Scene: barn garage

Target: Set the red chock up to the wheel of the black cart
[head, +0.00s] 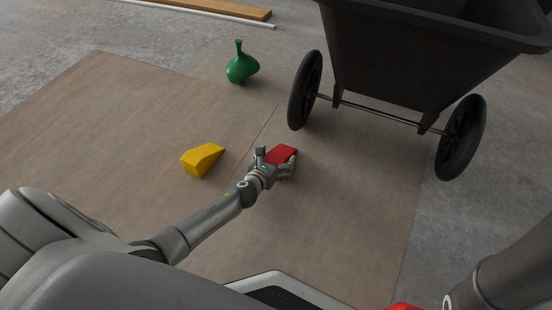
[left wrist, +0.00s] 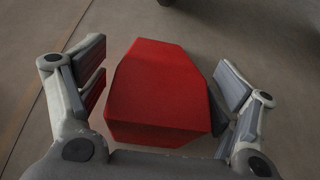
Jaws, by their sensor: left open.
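The red chock (head: 281,154) lies on the brown floor sheet, in front of the left wheel (head: 306,90) of the black cart (head: 400,55) and apart from it. My left gripper (head: 276,160) is down at the chock and partly covers it. In the left wrist view the chock (left wrist: 158,92) sits between the two open fingers of the gripper (left wrist: 160,95). A gap shows at the left finger; the right finger is close to the chock, and I cannot tell whether it touches. My right gripper is not seen; only part of that arm shows at the lower right.
A yellow chock (head: 202,159) lies left of my left gripper. A green vase-like object (head: 241,65) stands farther back. Wooden boards (head: 215,8) and a white strip (head: 205,13) lie at the top. The sheet between the red chock and the left wheel is clear.

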